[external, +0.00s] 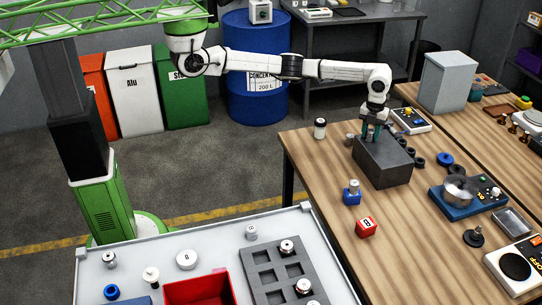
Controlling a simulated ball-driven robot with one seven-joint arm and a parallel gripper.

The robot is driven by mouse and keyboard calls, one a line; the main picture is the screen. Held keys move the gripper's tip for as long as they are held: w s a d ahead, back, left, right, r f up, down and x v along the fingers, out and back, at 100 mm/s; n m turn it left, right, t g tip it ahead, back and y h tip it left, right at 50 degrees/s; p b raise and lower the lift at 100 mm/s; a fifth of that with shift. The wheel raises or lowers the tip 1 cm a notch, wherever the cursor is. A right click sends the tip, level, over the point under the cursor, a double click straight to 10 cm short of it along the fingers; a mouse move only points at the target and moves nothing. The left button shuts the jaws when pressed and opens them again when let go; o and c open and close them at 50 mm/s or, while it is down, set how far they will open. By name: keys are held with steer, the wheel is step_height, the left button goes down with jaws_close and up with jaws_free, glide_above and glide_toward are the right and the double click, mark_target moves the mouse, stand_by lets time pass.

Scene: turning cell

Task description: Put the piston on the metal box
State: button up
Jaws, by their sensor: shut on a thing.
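The dark grey metal box (384,168) stands near the far left part of the wooden table. My gripper (371,132) points down at its top, over the rear left part. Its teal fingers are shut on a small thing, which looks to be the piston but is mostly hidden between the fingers. The fingertips are at or just above the box top; I cannot tell whether the held thing touches it.
A small grey part (349,140) stands left of the box, with a white-and-black jar (320,128) farther left. A blue holder (352,197) and a red block (366,228) are in front. Dark rings (419,163) lie to the right. A light grey box (447,82) stands behind.

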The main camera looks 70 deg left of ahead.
mark_target(371, 130)
steer(key=shift+f, duration=0.1)
steer(key=o, duration=1.1)
step_height(371, 130, up, 12)
steer(key=shift+r+b, duration=0.1)
steer(key=shift+b, duration=0.7)
